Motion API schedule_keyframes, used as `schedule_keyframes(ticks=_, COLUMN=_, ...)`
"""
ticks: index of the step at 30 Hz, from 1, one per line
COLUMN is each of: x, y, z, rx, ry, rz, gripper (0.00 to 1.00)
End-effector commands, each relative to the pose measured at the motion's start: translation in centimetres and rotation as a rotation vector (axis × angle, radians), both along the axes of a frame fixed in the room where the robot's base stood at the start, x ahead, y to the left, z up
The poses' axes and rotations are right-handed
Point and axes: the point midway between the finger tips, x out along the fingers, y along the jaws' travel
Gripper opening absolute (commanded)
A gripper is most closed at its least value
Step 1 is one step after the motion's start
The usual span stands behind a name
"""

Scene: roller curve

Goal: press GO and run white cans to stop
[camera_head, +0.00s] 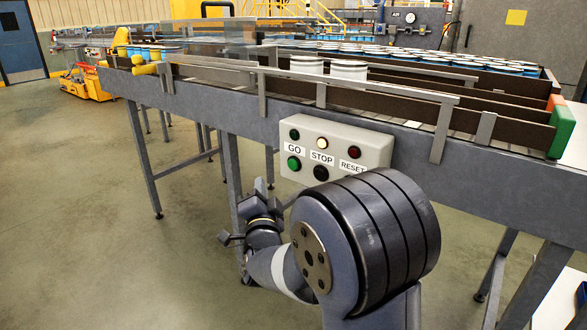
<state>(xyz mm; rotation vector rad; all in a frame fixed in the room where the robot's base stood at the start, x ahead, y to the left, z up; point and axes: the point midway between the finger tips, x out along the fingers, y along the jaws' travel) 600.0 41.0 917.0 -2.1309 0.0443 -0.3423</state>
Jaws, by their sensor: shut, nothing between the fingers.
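The control box (345,133) is on the front side of the conveyor. Its GO button (294,163) is green, under a dark green lamp. The black STOP button (321,172) is under a lit pale lamp (322,142). The RESET label is under a dark red lamp; my arm hides the area below it. Two white cans (307,65) (348,70) stand upright on the conveyor lane behind the box, partly hidden by the rail. My gripper (258,198) is below and left of the box, apart from the buttons; it looks small, shut and empty.
The conveyor (215,108) runs across the view, with a green end piece (563,128) at right. Blue cans (150,52) stand at left, and many more fill a tray behind. Conveyor legs (143,160) stand near my arm.

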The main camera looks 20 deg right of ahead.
Motion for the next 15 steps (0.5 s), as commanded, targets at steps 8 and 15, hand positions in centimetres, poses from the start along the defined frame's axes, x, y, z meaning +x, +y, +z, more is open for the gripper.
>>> schedule_keyframes(ticks=8, x=0.1, y=-0.1, z=0.0, rx=0.000, ry=0.000, rz=-0.001, gripper=0.00)
schedule_keyframes(ticks=15, x=1.4, y=-2.0, z=0.2, rx=0.000, ry=0.001, rz=-0.003, gripper=0.00)
